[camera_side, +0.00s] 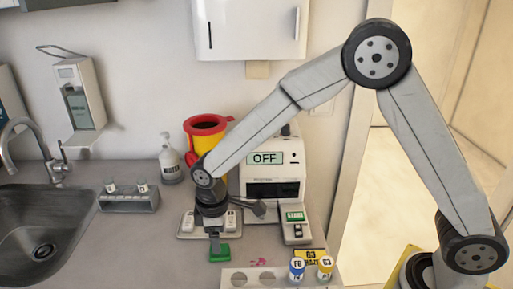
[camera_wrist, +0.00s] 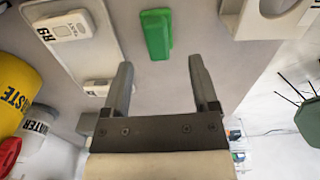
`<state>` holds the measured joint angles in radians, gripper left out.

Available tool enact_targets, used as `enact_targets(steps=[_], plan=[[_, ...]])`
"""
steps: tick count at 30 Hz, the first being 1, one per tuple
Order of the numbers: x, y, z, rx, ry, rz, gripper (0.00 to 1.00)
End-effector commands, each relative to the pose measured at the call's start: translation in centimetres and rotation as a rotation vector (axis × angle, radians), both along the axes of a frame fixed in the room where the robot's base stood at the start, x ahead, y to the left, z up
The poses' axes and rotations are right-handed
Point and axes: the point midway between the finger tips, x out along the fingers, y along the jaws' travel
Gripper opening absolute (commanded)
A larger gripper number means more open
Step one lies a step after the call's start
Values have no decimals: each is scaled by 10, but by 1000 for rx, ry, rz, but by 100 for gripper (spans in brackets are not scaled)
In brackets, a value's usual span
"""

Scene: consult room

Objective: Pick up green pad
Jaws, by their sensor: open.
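The green pad (camera_side: 219,253) lies on the grey counter below my gripper in the side view. In the wrist view the green pad (camera_wrist: 157,34) is a small upright-looking green block beyond the fingertips, roughly in line with the gap between them. My gripper (camera_wrist: 159,65) is open and empty, with its two dark fingers apart. In the side view my gripper (camera_side: 214,238) points down just above the pad. I cannot tell the exact gap between the fingertips and the pad.
A tray (camera_side: 181,236) with white devices sits behind the gripper. A white machine (camera_side: 270,172) showing OFF stands behind right. A holed rack (camera_side: 252,272) with blue (camera_side: 297,268) and yellow (camera_side: 325,267) vials is to the right.

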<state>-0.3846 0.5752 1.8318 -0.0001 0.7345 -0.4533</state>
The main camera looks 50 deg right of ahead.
Motion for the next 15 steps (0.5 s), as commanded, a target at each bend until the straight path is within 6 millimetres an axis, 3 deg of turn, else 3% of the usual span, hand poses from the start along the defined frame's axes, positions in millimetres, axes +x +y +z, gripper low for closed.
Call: enact_targets(steps=[9,15], plan=[[0,-4,-34,-2,3,-1,76],[0,-3,-47,0,0,0,76]])
